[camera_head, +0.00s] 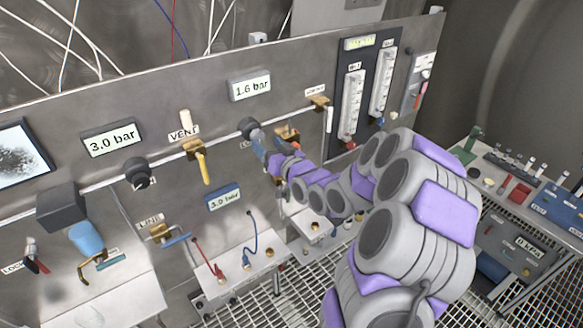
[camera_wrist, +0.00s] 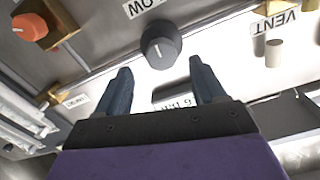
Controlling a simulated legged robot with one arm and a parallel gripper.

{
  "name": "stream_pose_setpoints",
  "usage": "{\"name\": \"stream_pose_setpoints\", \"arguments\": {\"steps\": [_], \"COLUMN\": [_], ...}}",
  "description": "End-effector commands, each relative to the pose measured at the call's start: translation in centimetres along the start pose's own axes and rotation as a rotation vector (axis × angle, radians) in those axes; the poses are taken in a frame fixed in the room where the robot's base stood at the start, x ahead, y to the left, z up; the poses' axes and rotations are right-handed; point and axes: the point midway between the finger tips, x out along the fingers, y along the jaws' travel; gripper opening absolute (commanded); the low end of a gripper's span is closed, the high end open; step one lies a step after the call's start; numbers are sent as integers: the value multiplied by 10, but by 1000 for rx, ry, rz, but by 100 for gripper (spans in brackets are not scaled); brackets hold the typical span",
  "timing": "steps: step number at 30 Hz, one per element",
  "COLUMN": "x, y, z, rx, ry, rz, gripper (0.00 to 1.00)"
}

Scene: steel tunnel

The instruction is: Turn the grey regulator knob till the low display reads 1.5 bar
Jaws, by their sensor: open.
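A dark grey round knob (camera_wrist: 161,44) with a white pointer mark is in the wrist view, just beyond my gripper (camera_wrist: 164,85). The two fingers are open, with a gap between them and the knob. In the head view my gripper (camera_head: 262,147) is close to the panel, beside the dark knob (camera_head: 247,126), which it partly hides. A white display (camera_head: 249,86) above that knob reads 1.6 bar. A larger display (camera_head: 112,138) on the left reads 3.0 bar. A small blue-framed display (camera_head: 223,199) lower down appears to read 3.0. In the wrist view, a display (camera_wrist: 173,99) is partly hidden between the fingers.
A yellow VENT lever (camera_head: 202,161) is left of my gripper. An orange-handled valve (camera_head: 287,133) is close on its right and also shows in the wrist view (camera_wrist: 30,27). Another black knob (camera_head: 138,173) is farther left. Hoses (camera_head: 250,238) and fittings lie below.

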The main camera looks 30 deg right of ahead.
Motion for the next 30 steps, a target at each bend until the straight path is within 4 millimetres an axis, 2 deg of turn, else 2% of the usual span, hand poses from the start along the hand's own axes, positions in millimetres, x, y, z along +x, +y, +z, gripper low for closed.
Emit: {"name": "stream_pose_setpoints", "arguments": {"steps": [7, 16, 30], "x": [-44, -71, -95], "y": [2, 3, 4], "z": [0, 4, 4], "rx": [-1, -1, -2], "ry": [1, 7, 4], "rz": [4, 1, 2], "gripper": [69, 69, 69]}}
